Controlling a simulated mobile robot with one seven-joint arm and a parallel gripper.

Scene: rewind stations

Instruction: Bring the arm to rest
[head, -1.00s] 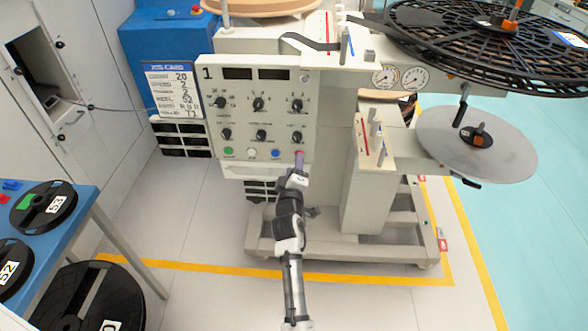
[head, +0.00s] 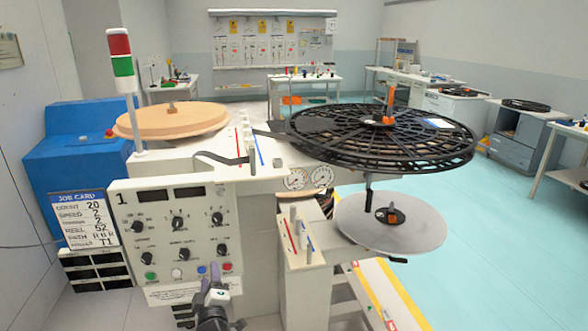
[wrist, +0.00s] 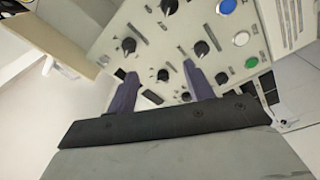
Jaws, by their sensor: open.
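My gripper (head: 213,274) is open and empty, low in front of the control panel (head: 152,222) of station 1. In the head view its purple fingers overlap the panel's lower edge, near the blue button (head: 201,268) and red button (head: 227,266). In the wrist view the two spread fingers (wrist: 158,70) have only the panel and its black knobs beyond them. The blue button (wrist: 228,6), white button (wrist: 240,38) and green button (wrist: 251,62) show at right there. The fingers look apart from the panel, but the exact gap cannot be told.
A black reel (head: 375,136) and a grey disc (head: 390,222) overhang the machine's right side. A wooden disc (head: 172,120) lies on top. A job card (head: 88,220) and a blue cabinet (head: 75,150) stand at left. Open blue-green floor (head: 460,245) lies at right.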

